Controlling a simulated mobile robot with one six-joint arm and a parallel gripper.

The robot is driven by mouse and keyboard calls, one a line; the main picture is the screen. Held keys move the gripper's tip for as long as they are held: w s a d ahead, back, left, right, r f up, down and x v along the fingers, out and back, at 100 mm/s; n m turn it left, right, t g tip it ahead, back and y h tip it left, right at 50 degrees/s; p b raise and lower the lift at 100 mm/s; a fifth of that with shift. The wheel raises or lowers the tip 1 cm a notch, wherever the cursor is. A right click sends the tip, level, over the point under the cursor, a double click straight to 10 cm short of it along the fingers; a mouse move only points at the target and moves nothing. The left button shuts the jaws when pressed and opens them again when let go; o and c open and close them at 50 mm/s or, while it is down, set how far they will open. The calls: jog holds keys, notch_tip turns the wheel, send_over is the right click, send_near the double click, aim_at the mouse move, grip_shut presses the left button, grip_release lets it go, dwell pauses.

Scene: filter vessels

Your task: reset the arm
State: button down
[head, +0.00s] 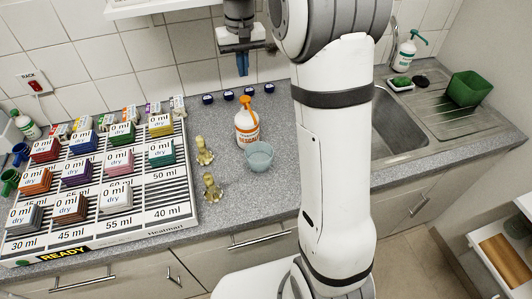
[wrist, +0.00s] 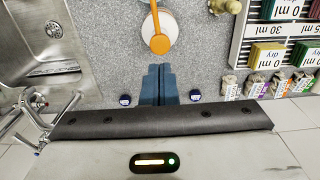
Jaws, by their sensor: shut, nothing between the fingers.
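My gripper (head: 242,64) is in the head view at the upper middle, held above the back of the counter near the tiled wall. Its blue fingers are together and hold nothing. In the wrist view the blue fingers (wrist: 159,84) also show closed, over the grey counter. My white arm rises through the middle of the head view and hides part of the counter and the sink's left side.
A rack (head: 160,213) with several coloured filter vessels is at left. A sink (head: 397,128), green bin (head: 468,88) and soap bottle (head: 405,52) are at right. Small dark-blue caps (head: 228,95) line the back.

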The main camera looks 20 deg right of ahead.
dwell(0.3)
jog(key=s+d+f+t+b, duration=0.1)
jog(key=s, duration=1.3)
jog(key=s+d+f+t+b, duration=0.1)
jog(key=s+f+t, duration=0.1)
jog(key=s, duration=1.3)
jog(key=shift+f, duration=0.2)
